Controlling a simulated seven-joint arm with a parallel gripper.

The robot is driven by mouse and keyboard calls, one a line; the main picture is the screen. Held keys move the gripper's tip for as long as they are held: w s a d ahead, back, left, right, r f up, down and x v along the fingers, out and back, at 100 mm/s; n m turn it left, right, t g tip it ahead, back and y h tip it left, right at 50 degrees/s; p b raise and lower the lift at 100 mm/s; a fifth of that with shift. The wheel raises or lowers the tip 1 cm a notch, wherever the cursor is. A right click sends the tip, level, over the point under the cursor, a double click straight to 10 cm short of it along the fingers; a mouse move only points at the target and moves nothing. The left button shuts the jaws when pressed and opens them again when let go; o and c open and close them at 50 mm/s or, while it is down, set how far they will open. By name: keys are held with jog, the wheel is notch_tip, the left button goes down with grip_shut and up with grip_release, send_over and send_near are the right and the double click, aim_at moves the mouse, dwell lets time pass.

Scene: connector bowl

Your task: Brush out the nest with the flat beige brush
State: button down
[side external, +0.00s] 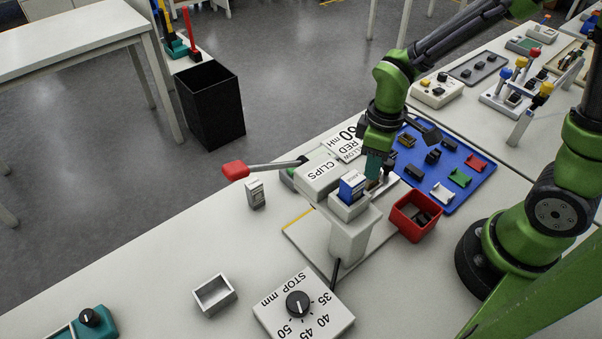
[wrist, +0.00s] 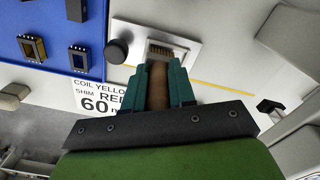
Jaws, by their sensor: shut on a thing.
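My gripper (side external: 376,168) is shut on the brush, of which a brown-beige flat part (wrist: 158,88) shows between the teal fingers (wrist: 160,82) in the wrist view. The nest (wrist: 168,51) is a recess with a dark and yellowish inside in a pale block, just past the fingers. The brush end lies at or close to its near edge; I cannot tell if they touch. In the side view my gripper is low behind the white press stand (side external: 350,235), beside a blue block (side external: 352,184), and the nest is hidden there.
A white CLIPS box (side external: 321,176) and a red-ended lever (side external: 236,170) are left of my gripper. A red bin (side external: 415,215) and a blue mat (side external: 455,190) with several parts are to the right. A STOP dial (side external: 302,306) stands in front.

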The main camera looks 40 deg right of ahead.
jog(key=shift+f, duration=0.15)
jog(key=shift+a, duration=0.1)
jog(key=shift+a, duration=0.7)
jog(key=shift+d, duration=0.1)
jog(key=shift+d, duration=0.7)
jog(key=shift+a, duration=0.1)
jog(key=shift+a, duration=0.7)
